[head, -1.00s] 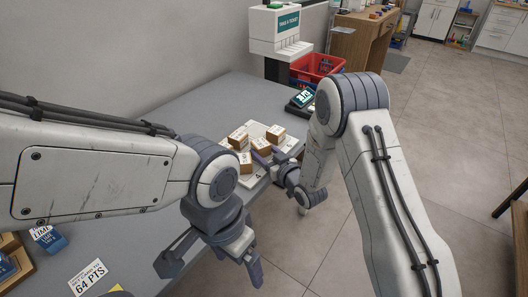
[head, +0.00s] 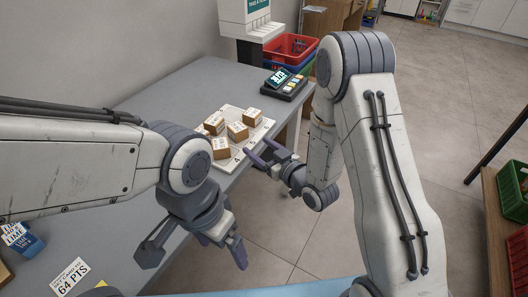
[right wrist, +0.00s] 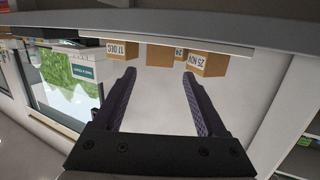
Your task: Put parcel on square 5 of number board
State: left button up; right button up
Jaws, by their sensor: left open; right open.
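Several small brown parcels with white date labels stand on the white number board (head: 229,167) at the table's right edge. They include a back-right parcel (head: 252,116), a middle one (head: 237,131), a left one (head: 214,123) and a front one (head: 221,148). Digits show along the board's near edge, too small to read surely. My right gripper (head: 262,155) is open and empty, just off the board's near-right edge. In the right wrist view, parcels (right wrist: 207,62) stand beyond its open fingers (right wrist: 158,75). My left gripper (head: 197,250) is open and empty, low by the table's edge.
A dark device with a lit screen (head: 280,77) stands behind the board. A red crate (head: 290,47) and a white ticket stand (head: 245,18) are further back. A "64 PTS" card (head: 70,278) and blue box (head: 24,240) lie front left. The table's middle is clear.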

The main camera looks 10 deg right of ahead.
jog(key=s+r+g+h, duration=0.2)
jog(key=s+g, duration=0.2)
jog(key=s, duration=0.6)
jog(key=s+r+g+h, duration=0.2)
jog(key=s+g, duration=0.3)
jog(key=s, duration=0.5)
jog(key=s+r+n+g+h, duration=0.1)
jog(key=s+r+g+h, duration=0.2)
jog(key=s, duration=0.8)
jog(key=shift+g, duration=0.9)
